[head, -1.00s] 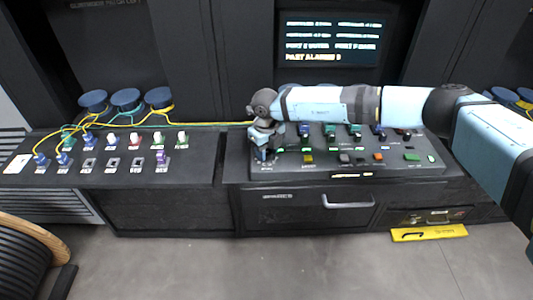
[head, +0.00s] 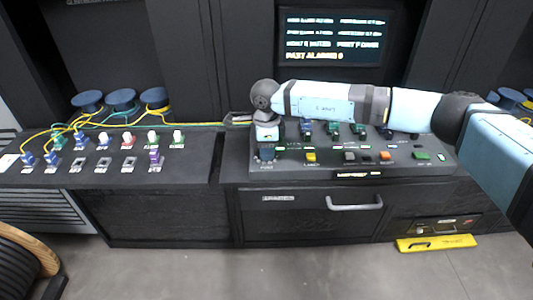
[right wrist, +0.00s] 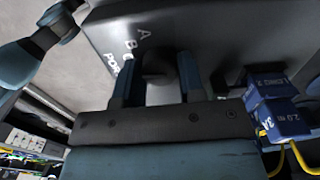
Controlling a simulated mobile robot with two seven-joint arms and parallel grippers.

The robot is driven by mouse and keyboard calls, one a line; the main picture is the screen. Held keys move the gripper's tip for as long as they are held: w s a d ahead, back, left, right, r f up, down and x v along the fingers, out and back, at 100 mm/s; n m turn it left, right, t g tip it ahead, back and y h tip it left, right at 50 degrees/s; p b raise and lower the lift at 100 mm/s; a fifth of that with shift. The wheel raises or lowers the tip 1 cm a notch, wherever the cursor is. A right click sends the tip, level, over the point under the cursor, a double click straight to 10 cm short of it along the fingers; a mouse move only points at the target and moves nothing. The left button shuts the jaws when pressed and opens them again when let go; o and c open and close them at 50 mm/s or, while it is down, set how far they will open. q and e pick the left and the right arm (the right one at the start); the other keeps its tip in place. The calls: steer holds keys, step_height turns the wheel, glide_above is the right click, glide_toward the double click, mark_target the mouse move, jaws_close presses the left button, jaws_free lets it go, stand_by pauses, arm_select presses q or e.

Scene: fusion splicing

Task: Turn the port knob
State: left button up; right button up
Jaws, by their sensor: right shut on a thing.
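My right gripper (head: 266,155) points down at the left end of the sloped control panel (head: 330,171). In the right wrist view, its two fingers (right wrist: 159,84) stand on either side of the dark, rounded port knob (right wrist: 157,66) and are shut on it. Printed letters, A and B among them, and part of the word PORT show on the panel beside the knob. In the head view the gripper hides the knob. My left gripper is not in view.
Several coloured buttons, such as an orange one (head: 385,156), and blue and green connectors stand on the panel near my right arm. A lit screen (head: 333,37) is behind. A left bench (head: 190,170) holds connectors, yellow cables and blue spools (head: 121,97).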

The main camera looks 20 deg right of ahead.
steer(key=shift+f+n+b, duration=0.1)
steer(key=shift+n+b, duration=0.45)
steer(key=shift+n, duration=0.85)
steer(key=shift+n+b, duration=0.75)
steer(key=shift+n, duration=0.15)
steer(key=n+b, duration=0.1)
steer(key=n, duration=0.1)
steer(key=shift+n, duration=0.3)
steer(key=shift+n+b, duration=0.45)
steer(key=shift+n, duration=0.15)
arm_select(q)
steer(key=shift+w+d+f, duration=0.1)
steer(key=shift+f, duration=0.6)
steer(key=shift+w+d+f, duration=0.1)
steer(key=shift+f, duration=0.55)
arm_select(e)
steer(key=shift+n, duration=0.7)
arm_select(q)
steer(key=shift+b, duration=0.3)
arm_select(e)
steer(key=o, duration=0.9)
